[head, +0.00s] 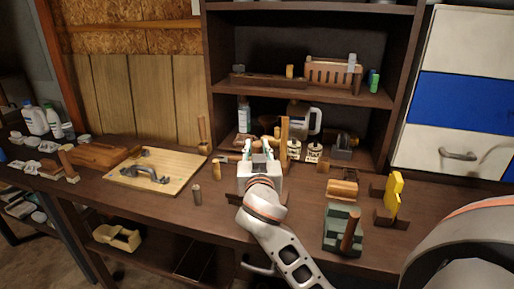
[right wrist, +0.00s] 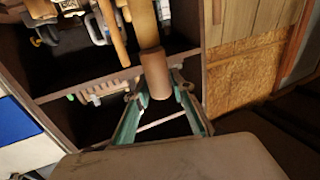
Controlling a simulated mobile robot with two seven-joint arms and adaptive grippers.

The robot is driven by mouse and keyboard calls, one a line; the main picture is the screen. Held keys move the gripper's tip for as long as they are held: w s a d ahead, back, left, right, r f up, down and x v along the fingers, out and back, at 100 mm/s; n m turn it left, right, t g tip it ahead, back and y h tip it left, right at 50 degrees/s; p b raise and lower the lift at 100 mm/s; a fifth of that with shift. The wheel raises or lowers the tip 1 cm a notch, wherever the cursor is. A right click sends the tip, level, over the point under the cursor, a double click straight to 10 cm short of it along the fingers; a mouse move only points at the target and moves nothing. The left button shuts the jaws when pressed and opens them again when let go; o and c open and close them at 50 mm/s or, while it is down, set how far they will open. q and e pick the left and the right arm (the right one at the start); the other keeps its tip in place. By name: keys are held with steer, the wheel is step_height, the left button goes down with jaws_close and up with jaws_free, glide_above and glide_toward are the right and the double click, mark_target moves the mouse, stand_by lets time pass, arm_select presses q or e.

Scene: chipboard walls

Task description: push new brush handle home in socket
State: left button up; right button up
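My right gripper (head: 258,150) is above the middle of the bench, pointing away toward the shelf. In the right wrist view its two teal fingers (right wrist: 155,95) stand on either side of a round wooden handle (right wrist: 157,75). The handle's darker end lies between the fingers, and a lighter length runs to the picture's top edge. In the head view the gripper mostly hides this handle. The socket cannot be made out. My left gripper is not in view.
An upright wooden post (head: 284,138) stands just right of the gripper. A green block (head: 343,239) with a brown cylinder and a yellow piece (head: 393,192) are at right. Shelving (head: 300,98) rises behind.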

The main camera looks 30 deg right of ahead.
steer(key=shift+o, duration=1)
steer(key=shift+s, duration=0.1)
steer(key=v, duration=1.2)
